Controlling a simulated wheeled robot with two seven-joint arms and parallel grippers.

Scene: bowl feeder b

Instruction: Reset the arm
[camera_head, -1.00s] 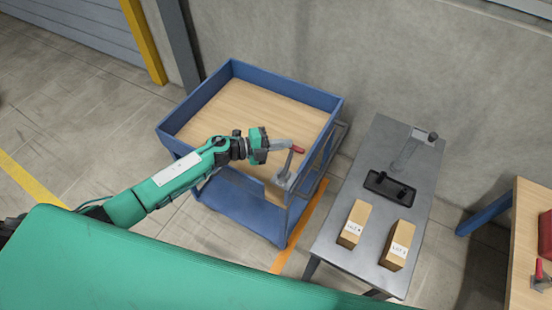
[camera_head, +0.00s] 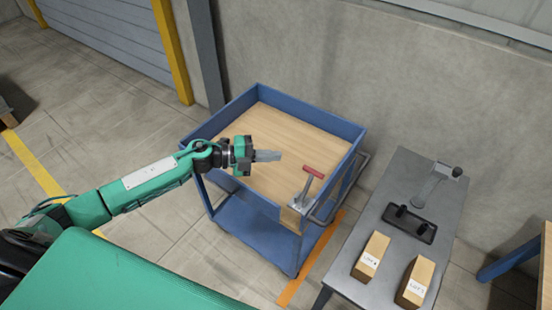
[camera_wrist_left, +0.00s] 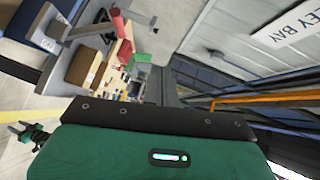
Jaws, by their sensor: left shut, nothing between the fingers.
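My left gripper (camera_head: 267,156) is held above the wooden top of the blue cart, its fingers together and pointing right, with nothing between them. My left arm reaches in from the left. A toggle clamp with a red handle (camera_head: 314,172) stands on the cart's near right corner. The fingers are apart from it, to its left. The left wrist view shows the dark edge of the gripper body but no fingertips. A small green and black arm part (camera_wrist_left: 25,135) shows at its left edge, possibly my right gripper, too small to read.
The blue cart (camera_head: 232,106) has raised walls around its top. To its right, a grey table (camera_head: 337,266) holds two labelled cardboard boxes (camera_head: 371,255) (camera_head: 416,281), a black tray (camera_head: 410,224) and a metal bracket (camera_head: 432,186). A concrete wall (camera_head: 400,80) stands behind.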

